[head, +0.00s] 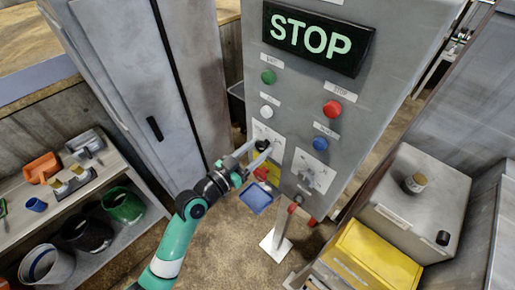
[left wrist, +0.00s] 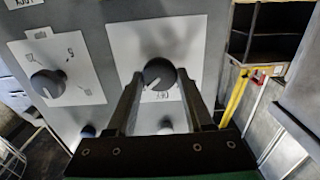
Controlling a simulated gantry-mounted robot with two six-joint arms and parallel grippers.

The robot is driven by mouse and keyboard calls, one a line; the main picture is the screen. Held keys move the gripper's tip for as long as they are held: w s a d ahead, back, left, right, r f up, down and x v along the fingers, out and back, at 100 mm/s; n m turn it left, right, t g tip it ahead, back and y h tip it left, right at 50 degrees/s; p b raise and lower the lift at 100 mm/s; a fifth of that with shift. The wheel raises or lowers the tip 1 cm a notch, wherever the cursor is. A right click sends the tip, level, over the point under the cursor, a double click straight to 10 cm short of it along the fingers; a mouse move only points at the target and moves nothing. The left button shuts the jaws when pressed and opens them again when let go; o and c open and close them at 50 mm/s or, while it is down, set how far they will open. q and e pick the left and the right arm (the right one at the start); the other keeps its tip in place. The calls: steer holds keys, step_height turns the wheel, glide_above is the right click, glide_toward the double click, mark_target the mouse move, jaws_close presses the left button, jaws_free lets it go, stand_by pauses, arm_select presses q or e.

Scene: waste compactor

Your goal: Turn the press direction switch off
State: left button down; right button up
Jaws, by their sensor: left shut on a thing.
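The grey control panel (head: 290,115) carries two dark rotary knobs on white plates, low on its face. My left gripper (head: 257,149) reaches up to the left knob (head: 263,145) in the head view. In the left wrist view the gripper (left wrist: 158,82) is shut on a round dark knob (left wrist: 160,72), with one finger on each side. A white mark on this knob slants toward the lower left. The other knob (left wrist: 47,83) stands free at the left of that view; its plate (head: 313,170) shows at the right in the head view. I cannot read which one is the press direction switch. My right gripper is out of view.
Above the knobs are green (head: 268,76), red (head: 332,108), white (head: 266,112) and blue (head: 320,143) buttons, under a lit STOP sign (head: 318,40). Shelves with pots (head: 124,205) stand left. A grey box (head: 420,195) and yellow bin (head: 375,258) stand right.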

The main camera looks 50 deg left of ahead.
arm_select(q)
steer(key=shift+n, duration=0.3)
steer(key=n+p, duration=0.1)
steer(key=n, duration=0.3)
steer(key=shift+r+p, duration=0.1)
steer(key=shift+p, duration=0.25)
steer(key=shift+a+n+p, duration=0.15)
steer(key=shift+n+p, duration=0.7)
steer(key=shift+n, duration=1.75)
steer(key=shift+c, duration=1.5)
jaws_free()
